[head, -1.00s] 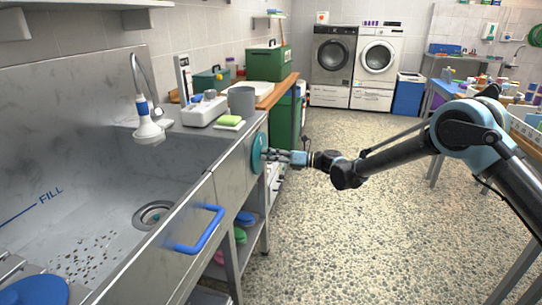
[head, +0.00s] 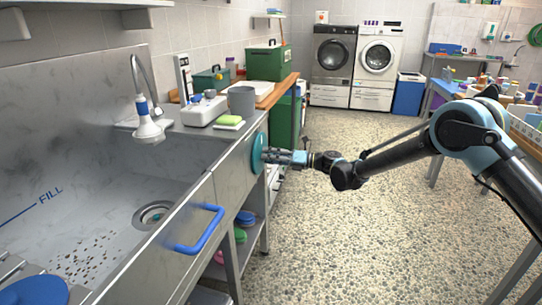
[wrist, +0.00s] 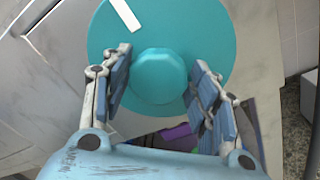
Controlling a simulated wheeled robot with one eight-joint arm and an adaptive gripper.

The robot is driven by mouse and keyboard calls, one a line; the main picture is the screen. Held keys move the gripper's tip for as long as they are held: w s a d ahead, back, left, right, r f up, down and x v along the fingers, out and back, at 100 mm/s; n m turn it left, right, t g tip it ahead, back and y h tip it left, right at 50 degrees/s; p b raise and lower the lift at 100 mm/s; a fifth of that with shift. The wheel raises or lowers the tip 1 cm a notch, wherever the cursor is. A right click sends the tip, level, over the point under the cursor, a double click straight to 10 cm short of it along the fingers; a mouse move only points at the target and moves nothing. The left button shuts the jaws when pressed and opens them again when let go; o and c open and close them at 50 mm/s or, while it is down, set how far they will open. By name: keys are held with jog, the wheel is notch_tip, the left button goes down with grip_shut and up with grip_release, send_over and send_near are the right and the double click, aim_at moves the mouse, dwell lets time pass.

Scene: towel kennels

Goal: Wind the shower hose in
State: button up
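The shower head (head: 148,128), white with a blue band, hangs nose down from a curved metal pipe (head: 150,72) over the steel sink. A round teal disc (head: 257,153) is mounted on the sink's front panel. In the wrist view the disc (wrist: 108,28) has a raised faceted knob (wrist: 158,76) and a white stripe near its upper left. My gripper (head: 272,156) is at the disc. In the wrist view its two fingers (wrist: 162,78) stand on either side of the knob, with narrow gaps showing. The hose behind the panel is hidden.
A blue bar handle (head: 201,231) sticks out from the sink front, nearer than the disc. A sponge (head: 229,121), a grey container (head: 242,101) and a white tray (head: 203,110) stand on the ledge. The pebbled floor (head: 335,240) to the right is clear.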

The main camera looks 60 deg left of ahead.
jog(key=shift+r, duration=0.1)
jog(key=v, duration=1.2)
dwell(0.6)
